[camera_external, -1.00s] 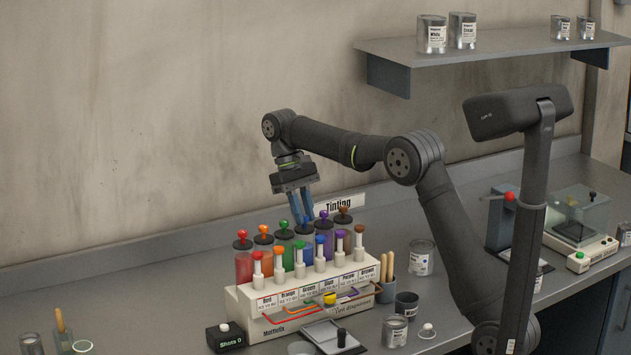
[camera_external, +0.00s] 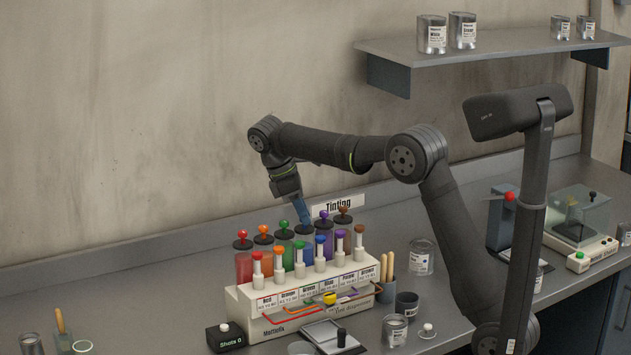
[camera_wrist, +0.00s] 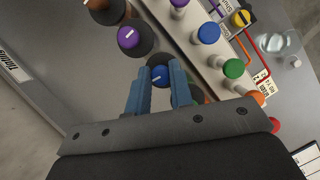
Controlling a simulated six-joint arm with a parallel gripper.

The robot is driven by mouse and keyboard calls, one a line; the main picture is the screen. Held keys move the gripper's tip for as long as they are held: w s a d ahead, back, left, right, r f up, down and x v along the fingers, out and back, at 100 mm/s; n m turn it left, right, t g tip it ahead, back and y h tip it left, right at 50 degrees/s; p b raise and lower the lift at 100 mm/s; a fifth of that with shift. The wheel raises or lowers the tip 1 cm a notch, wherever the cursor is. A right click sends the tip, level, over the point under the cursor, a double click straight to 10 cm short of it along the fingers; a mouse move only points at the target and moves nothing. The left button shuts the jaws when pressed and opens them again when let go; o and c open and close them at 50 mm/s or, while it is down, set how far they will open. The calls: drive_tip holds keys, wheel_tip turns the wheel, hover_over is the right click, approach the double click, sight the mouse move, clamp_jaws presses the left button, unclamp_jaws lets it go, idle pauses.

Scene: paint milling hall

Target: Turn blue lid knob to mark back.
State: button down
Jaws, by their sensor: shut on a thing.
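The blue lid knob (camera_wrist: 159,74) shows in the wrist view between the two blue fingers of my gripper (camera_wrist: 160,88), with a pale mark line on its top. My gripper is shut on this knob. In the external view my gripper (camera_external: 303,216) reaches down to the blue canister's dark lid (camera_external: 305,229), and its fingers hide the knob. The canister stands in the back row of the tinting dispenser (camera_external: 255,310), between the green and purple ones. The mark back on the lid cannot be made out.
The purple lid knob (camera_external: 324,214) and green lid knob (camera_external: 284,224) stand close on either side. White pumps with coloured tops, such as the blue one (camera_external: 320,245), line the front. The "Tinting" sign (camera_external: 338,204) stands behind.

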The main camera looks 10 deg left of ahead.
drive_tip(key=shift+n+t+y, duration=0.3)
drive_tip(key=shift+n+t, duration=0.1)
drive_tip(key=shift+n, duration=0.7)
drive_tip(key=c, duration=1.3)
unclamp_jaws()
drive_tip(key=shift+v, duration=3.8)
drive_tip(key=shift+f, duration=0.1)
drive_tip(key=x, duration=0.7)
drive_tip(key=shift+d+f, duration=0.1)
drive_tip(key=shift+f, duration=0.15)
